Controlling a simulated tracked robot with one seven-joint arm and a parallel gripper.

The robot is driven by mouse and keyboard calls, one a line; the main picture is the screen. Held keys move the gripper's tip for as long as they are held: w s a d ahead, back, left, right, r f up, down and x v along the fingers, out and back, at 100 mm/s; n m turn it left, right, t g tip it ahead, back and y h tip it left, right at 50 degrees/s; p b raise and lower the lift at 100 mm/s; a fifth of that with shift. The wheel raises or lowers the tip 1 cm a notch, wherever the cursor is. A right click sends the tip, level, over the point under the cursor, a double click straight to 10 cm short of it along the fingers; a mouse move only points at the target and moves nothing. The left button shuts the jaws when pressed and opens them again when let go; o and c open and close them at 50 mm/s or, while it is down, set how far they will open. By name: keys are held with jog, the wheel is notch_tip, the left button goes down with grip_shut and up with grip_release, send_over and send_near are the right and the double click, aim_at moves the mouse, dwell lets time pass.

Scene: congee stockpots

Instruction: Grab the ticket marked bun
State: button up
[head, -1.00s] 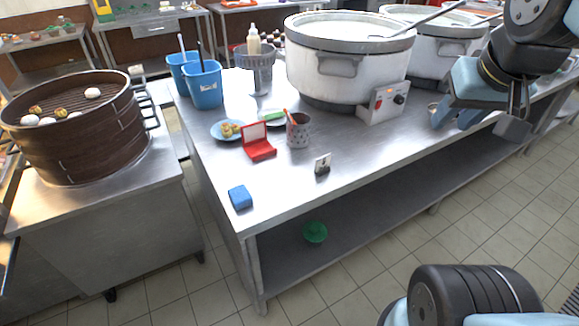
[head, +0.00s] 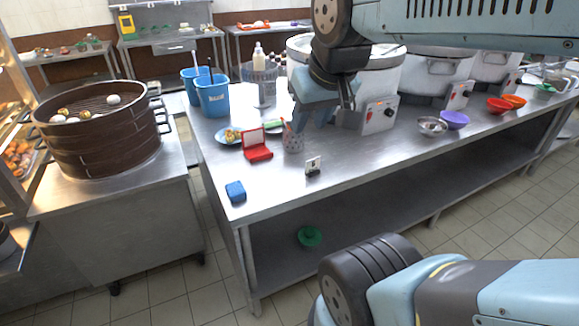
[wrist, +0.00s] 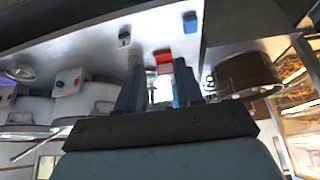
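A small white ticket (head: 313,164) with a dark mark stands upright in a dark holder near the front edge of the steel counter (head: 360,165). It also shows in the wrist view (wrist: 124,37), at the upper left of the fingers. The mark is too small to read. My gripper (head: 314,112) is above the counter in front of the large stockpot, farther back than the ticket and apart from it. In the wrist view my gripper (wrist: 158,88) has its two blue fingers spread with nothing held between them.
A patterned cup (head: 292,140), an open red case (head: 257,152) and a blue block (head: 235,191) stand near the ticket. Blue tubs (head: 212,95) are behind. Bowls (head: 454,119) and stockpots are to the right. Counter right of the ticket is clear.

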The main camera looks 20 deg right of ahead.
jog(key=shift+w+a, duration=0.1)
jog(key=shift+a, duration=0.2)
